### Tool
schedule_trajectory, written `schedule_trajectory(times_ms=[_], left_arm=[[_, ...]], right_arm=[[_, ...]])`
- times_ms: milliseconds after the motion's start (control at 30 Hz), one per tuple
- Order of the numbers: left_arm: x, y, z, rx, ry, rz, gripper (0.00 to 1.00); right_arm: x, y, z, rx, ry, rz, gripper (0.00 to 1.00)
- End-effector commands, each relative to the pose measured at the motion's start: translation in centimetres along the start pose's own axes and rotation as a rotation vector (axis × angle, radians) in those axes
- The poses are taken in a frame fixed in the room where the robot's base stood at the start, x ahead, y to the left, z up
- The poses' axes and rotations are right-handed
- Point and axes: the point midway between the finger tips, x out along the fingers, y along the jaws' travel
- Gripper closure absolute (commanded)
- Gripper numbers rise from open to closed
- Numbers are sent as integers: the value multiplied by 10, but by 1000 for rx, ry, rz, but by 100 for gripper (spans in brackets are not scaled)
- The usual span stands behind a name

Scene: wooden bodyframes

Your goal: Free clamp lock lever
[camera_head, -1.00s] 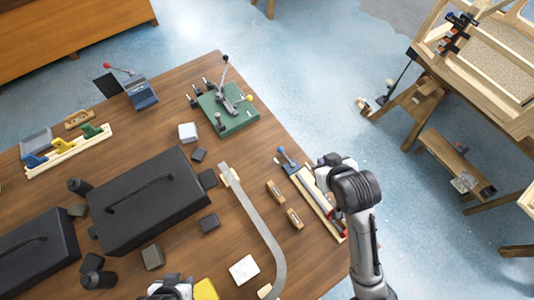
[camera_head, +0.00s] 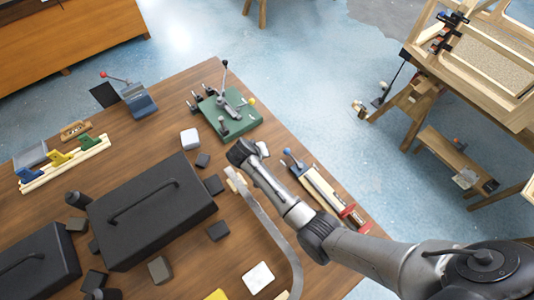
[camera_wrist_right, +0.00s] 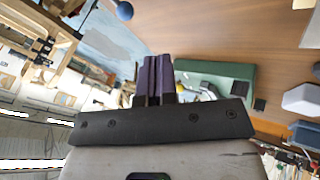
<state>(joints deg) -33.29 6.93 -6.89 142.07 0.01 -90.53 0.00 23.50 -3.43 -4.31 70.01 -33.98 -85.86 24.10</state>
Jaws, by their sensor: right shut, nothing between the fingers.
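A green base plate (camera_head: 238,128) stands near the far right corner of the table. On it is a toggle clamp with a long lever (camera_head: 224,76) topped by a black knob, and a shorter handle with a yellow ball (camera_head: 251,101). The green plate (camera_wrist_right: 235,73) also shows in the right wrist view, partly hidden behind my right gripper (camera_wrist_right: 158,75). The dark fingers of that gripper are shut and empty. In the head view my right arm reaches over the table's right side, its end just short of the plate; the fingertips are hidden there. My left gripper is not in view.
A blue-knobbed fixture (camera_head: 289,154) on wooden strips lies right of the arm. A large black case (camera_head: 150,215) fills the table's middle. A blue vise-like tool (camera_head: 138,98) with a red-knobbed lever stands at far left. A curved grey strip (camera_head: 268,225) lies below the arm.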

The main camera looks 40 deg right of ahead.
Motion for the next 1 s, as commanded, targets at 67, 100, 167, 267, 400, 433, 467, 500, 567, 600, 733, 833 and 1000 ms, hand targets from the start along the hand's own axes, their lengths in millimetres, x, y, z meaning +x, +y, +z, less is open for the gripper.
schedule_trajectory(times_ms=[67,100,167,267,400,433,467,500,567,600,733,833,1000], left_arm=[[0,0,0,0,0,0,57],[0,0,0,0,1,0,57],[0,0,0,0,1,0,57],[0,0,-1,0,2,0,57],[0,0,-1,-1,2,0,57],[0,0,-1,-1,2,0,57],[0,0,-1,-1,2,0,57],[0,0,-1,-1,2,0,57],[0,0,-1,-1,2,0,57],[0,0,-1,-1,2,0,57],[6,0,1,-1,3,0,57],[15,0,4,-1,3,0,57],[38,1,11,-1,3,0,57]], right_arm=[[-1,1,-2,49,10,3,100],[-1,1,-2,69,11,2,100],[-1,1,-2,90,12,1,100],[-1,1,-2,108,11,0,100],[-1,1,-2,114,11,-1,100],[-1,1,-2,113,11,-1,100],[-1,1,-2,113,11,-1,100],[-1,1,-2,113,11,-2,100],[-1,1,-2,113,11,-2,100],[-1,1,-2,112,11,-2,100],[5,0,-2,112,11,-2,100],[14,-1,-1,112,11,-2,100],[37,-2,0,113,11,0,100]])
